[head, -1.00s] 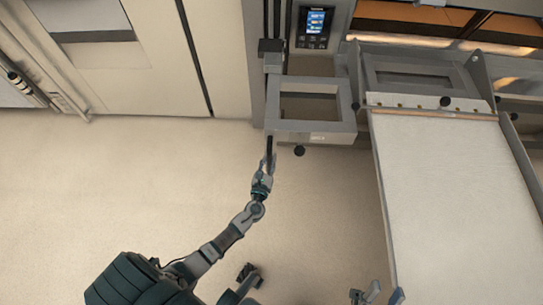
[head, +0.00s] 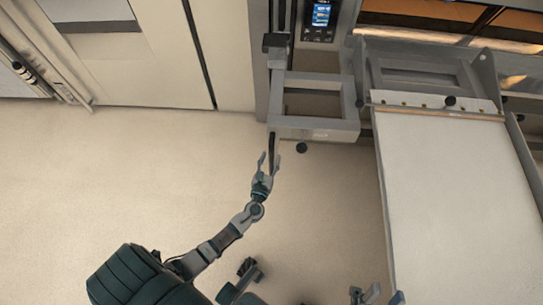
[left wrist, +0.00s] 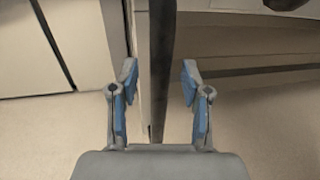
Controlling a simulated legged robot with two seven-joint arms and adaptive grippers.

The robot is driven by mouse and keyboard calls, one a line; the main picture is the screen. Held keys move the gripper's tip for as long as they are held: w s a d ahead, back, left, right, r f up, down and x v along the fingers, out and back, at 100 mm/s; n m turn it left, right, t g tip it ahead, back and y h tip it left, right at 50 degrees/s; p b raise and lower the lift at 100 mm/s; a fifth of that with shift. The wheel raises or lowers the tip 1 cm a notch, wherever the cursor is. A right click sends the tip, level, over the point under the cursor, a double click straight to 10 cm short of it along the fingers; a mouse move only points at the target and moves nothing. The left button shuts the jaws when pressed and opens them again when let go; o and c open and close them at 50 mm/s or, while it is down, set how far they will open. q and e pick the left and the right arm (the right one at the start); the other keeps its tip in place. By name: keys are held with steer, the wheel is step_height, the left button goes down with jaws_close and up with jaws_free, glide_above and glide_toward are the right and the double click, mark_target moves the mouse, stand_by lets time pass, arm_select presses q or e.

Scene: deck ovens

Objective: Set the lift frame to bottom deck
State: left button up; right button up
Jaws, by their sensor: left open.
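The lift frame (head: 315,128) is a grey rectangular frame beside the deck ovens, with a dark vertical bar (head: 272,148) at its left front corner. My left gripper (head: 269,156) is open just in front of the dark bar. In the left wrist view the dark bar (left wrist: 161,70) stands between the two spread blue-padded fingers (left wrist: 158,85), with clear gaps on both sides. My right gripper (head: 378,294) is at the bottom edge, its fingers apart, partly cut off. The deck level of the frame cannot be told from above.
A lit control panel (head: 321,15) is above the frame. Oven decks (head: 440,15) are at top right. The floor (head: 120,190) at left is clear.

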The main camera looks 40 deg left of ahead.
arm_select(q)
steer(key=v, duration=1)
steer(key=shift+s, duration=0.15)
